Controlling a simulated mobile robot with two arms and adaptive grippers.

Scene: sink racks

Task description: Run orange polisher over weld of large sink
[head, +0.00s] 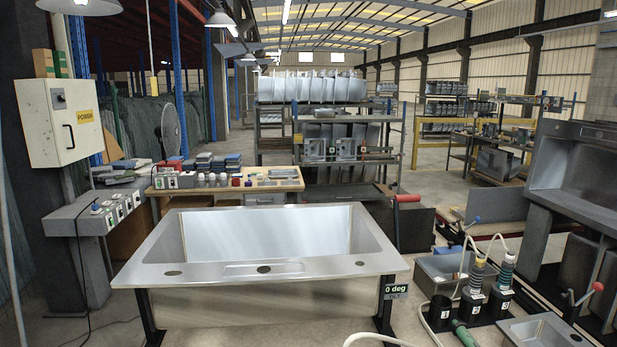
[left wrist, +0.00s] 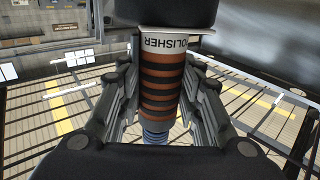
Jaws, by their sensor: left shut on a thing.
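The large sink (head: 215,272) is a steel basin with a wide rim, on a dark stand in the middle of the head view. Its bowl is empty, and I cannot make out the weld. My left gripper (left wrist: 158,75) is shut around the orange-brown ribbed grip of the polisher (left wrist: 161,84) in the left wrist view. A white band marked POLISHER and a dark head are at the top of that view; a bluish part is at the other end. Neither gripper shows in the head view, so the polisher's distance from the sink is hidden.
A "0 deg" display (head: 397,290) hangs at the sink's right front corner. To the right are numbered black holders; holder 1 (head: 440,312) looks empty, while the others hold hosed tools. A small sink (head: 543,332) is lower right. A workbench (head: 240,186) stands behind the large sink.

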